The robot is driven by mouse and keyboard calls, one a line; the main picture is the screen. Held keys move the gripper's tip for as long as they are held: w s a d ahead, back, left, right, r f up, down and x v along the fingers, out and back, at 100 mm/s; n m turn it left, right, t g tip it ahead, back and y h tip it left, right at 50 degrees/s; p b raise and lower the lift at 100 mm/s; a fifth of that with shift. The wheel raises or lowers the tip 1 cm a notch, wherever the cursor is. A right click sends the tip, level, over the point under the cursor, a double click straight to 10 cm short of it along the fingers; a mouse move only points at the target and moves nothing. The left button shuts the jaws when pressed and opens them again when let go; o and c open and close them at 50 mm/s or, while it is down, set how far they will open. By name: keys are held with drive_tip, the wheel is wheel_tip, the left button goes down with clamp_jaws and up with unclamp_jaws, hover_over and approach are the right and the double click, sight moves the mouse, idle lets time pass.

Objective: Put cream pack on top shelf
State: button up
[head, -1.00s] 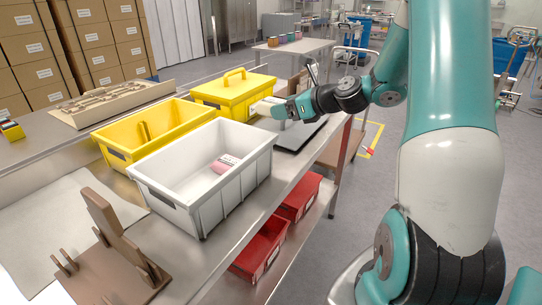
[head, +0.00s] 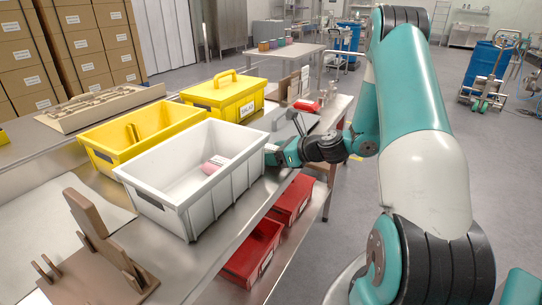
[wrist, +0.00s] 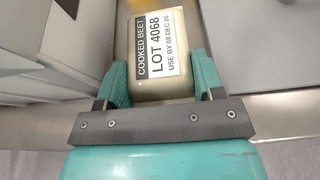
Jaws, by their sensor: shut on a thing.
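My gripper (wrist: 160,85) is shut on the cream pack (wrist: 165,92), with one teal finger on each side of it. The pack's label reads "COOKED BEET", "LOT 4068". In the head view my gripper (head: 272,154) is just right of the white bin's right wall, above the metal bench edge. The pack is mostly hidden there, and I cannot tell its height above the bench. I cannot tell which surface is the top shelf. The steel bench top (head: 268,190) lies above a lower level holding red bins.
The white bin (head: 205,203) holds a pink pack (head: 214,165). Behind it are a yellow bin (head: 110,143) and a closed yellow box (head: 215,96). Red bins (head: 250,252) sit below the bench. A brown stand (head: 100,240) is at front left. Open floor lies right.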

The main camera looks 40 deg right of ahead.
drive_tip(key=o, duration=0.7)
drive_tip(key=shift+f, duration=0.15)
drive_tip(key=shift+o, duration=0.9)
